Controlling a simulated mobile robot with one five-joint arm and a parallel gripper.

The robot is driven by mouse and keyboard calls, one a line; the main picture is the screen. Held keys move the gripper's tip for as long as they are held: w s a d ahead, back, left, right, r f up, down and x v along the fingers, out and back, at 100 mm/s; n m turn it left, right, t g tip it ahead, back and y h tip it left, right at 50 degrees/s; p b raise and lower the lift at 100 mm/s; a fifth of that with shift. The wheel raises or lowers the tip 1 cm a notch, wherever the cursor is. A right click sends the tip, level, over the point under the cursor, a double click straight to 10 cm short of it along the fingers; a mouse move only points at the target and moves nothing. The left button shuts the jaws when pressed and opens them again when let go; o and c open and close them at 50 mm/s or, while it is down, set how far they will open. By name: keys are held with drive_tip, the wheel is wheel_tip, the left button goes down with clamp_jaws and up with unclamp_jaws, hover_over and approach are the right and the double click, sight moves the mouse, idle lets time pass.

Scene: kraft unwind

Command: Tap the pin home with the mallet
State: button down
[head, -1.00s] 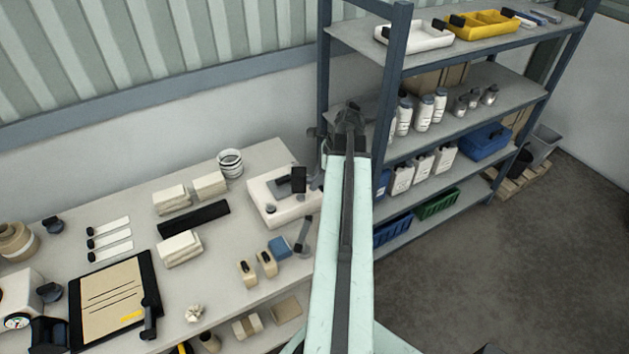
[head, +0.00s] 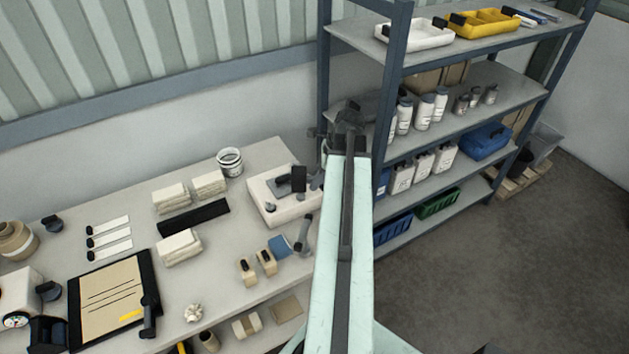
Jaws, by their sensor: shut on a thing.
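A white block (head: 262,207) sits at the right end of the bench, with a grey plate on top. A small dark pin (head: 270,208) shows at the block's front left. The mallet's black head (head: 299,178) is over the block's right part, beside the plate. My gripper (head: 317,180) shows only as a small grey part at the left edge of my arm, beside the mallet. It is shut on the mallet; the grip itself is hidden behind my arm. I cannot tell whether the mallet touches the block, or how deep the pin sits.
A grey, dark-tipped tool (head: 303,234), a blue block (head: 280,246) and two tan blocks (head: 257,268) are in front of the white block. A white tub (head: 230,162) stands behind it. A loaded shelf rack (head: 392,70) is close on the right.

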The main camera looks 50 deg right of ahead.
drive_tip(key=shift+r, duration=0.15)
wheel_tip(320, 180, up, 4)
drive_tip(key=p, duration=0.4)
drive_tip(key=shift+f, duration=0.2)
